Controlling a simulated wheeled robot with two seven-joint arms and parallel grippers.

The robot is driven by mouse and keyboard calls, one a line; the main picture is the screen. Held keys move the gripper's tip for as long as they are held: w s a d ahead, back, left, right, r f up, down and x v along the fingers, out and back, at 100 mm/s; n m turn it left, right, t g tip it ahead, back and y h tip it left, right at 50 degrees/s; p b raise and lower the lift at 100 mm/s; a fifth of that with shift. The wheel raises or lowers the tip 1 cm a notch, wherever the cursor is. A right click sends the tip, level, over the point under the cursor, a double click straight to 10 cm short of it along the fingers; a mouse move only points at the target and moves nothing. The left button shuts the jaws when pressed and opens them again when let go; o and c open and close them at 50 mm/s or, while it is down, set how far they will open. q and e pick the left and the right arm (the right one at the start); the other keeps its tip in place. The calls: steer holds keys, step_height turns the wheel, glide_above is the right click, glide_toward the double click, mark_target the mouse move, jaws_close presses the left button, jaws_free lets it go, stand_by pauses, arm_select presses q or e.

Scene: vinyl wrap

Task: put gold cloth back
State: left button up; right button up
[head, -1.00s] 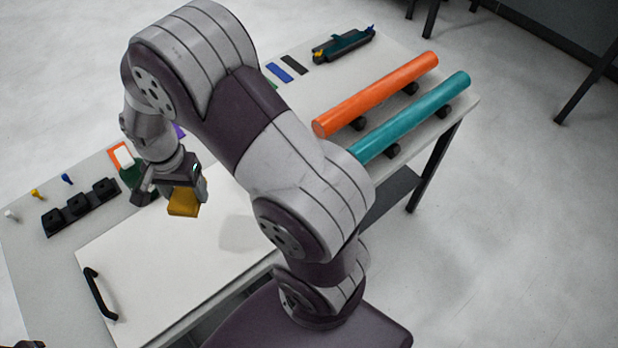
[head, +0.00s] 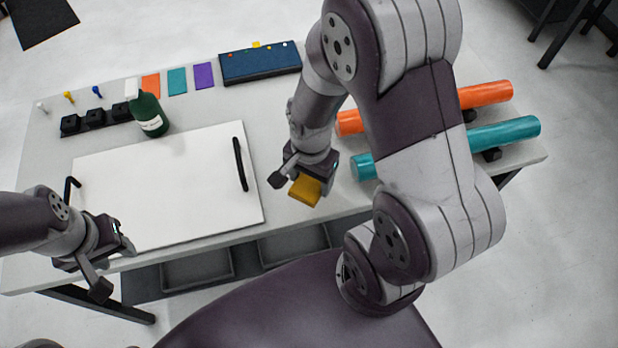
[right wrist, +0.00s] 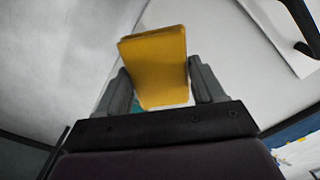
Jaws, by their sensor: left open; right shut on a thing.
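The gold cloth (head: 305,190) is a small folded block held in my right gripper (head: 308,177), above the table's front edge, right of the white board. In the right wrist view the gold cloth (right wrist: 155,62) stands between the two fingers of my right gripper (right wrist: 158,85), which are shut on it. My left gripper (head: 115,265) is open and empty at the front left edge of the table, near the white board's lower left corner.
The white board (head: 165,190) with black handles covers the table's middle. Behind it are a green spray bottle (head: 148,115), black holders (head: 95,118), coloured swatches (head: 177,81) and a dark blue case (head: 260,64). Orange (head: 485,94) and teal (head: 505,133) rolls lie at right.

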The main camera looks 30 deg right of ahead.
mark_target(305, 177)
steer(key=w, duration=0.1)
steer(key=w+f, duration=0.2)
steer(key=shift+w+d+f, duration=0.15)
steer(key=shift+w+d, duration=0.2)
steer(key=shift+w+d+f, duration=0.1)
steer(key=shift+w+f, duration=0.15)
steer(key=shift+f, duration=0.05)
step_height(305, 177, down, 3)
steer(key=shift+s+r, duration=0.1)
steer(key=shift+f, duration=0.45)
